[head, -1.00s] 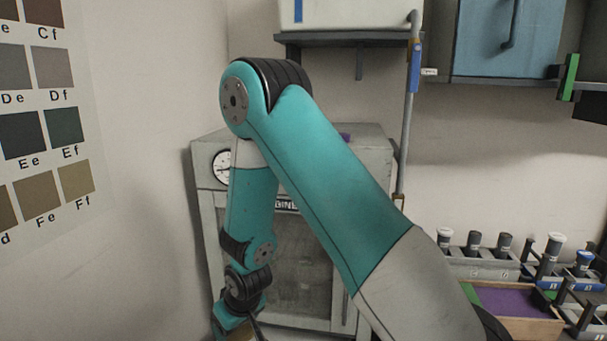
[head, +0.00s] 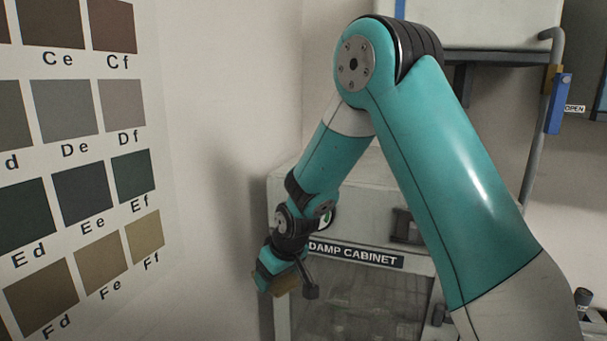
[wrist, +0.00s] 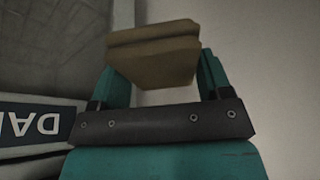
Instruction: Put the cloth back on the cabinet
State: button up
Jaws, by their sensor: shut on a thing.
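The cloth (wrist: 152,60) is a tan-brown folded block gripped between my two teal fingers in the wrist view. It also shows small and partly hidden in the head view (head: 287,284). My gripper (wrist: 158,72) is shut on it. The grey cabinet (head: 372,222) stands at centre, with a sign reading "DAMP CABINET" and a glazed front. In the head view, my gripper hangs at the cabinet's front left, below the level of its top. The cloth appears apart from the cabinet top. My arm hides part of the cabinet's top and right side.
A wall with a colour chart (head: 85,195) rises close on the left. A pale box (head: 480,22) on a shelf is above the cabinet. A grey pipe (head: 537,140) with a blue handle (head: 559,103) runs down at the right.

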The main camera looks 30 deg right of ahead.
jog(key=w+d+r+n+y+p, duration=0.1)
jog(key=w+r+n+p, duration=0.15)
jog(key=r, duration=0.95)
jog(key=w+r+n+p, duration=0.2)
jog(key=r+p, duration=0.1)
jog(key=r, duration=0.9)
jog(key=w+d+r+m+p, duration=0.1)
jog(key=d+r+m, duration=0.1)
jog(key=d+r, duration=0.6)
jog(key=w+d+r+m, duration=0.1)
jog(key=d+r+m, duration=0.1)
jog(key=d+r, duration=0.6)
jog(key=shift+h, duration=0.4)
jog(key=f+b, duration=0.1)
jog(key=f, duration=0.3)
jog(key=a+f+b, duration=0.1)
jog(key=f+b, duration=0.1)
jog(key=f, duration=0.2)
jog(key=a+f+b, duration=0.1)
jog(key=f+b, duration=0.1)
jog(key=f, duration=0.2)
jog(key=shift+w+a+f, duration=0.15)
jog(key=shift+a+f, duration=0.1)
jog(key=shift+f, duration=0.05)
jog(key=shift+f+p, duration=0.3)
jog(key=shift+f, duration=2.05)
jog(key=shift+f, duration=0.15)
jog(key=o, duration=0.9)
